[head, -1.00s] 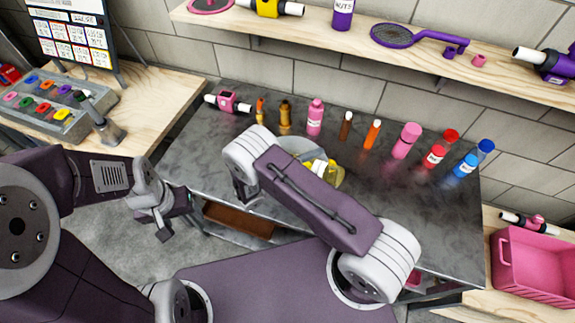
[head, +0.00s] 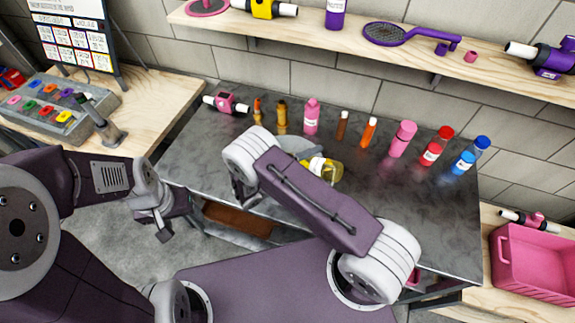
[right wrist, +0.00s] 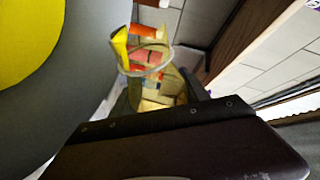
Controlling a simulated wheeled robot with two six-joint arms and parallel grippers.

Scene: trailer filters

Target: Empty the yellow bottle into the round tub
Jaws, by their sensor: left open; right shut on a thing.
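The yellow bottle (head: 328,171) is tilted far over, close to lying level, beside and above the pale grey round tub (head: 294,146); my right arm covers part of both. My right gripper is hidden behind that arm in the head view. In the right wrist view the gripper (right wrist: 156,98) is shut on the see-through bottle (right wrist: 150,72), with a yellow patch near its rim. The tub (right wrist: 75,75) fills the left there, with a yellow area inside that looks like contents. My left gripper (head: 165,222) is open and empty, left of the table's front edge.
Several small bottles and tubes, including a pink bottle (head: 312,117) and a red one (head: 437,146), stand along the back of the dark table (head: 420,220). A pink crate (head: 535,262) is at the right. A wooden shelf (head: 300,32) hangs above. The table's right front is clear.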

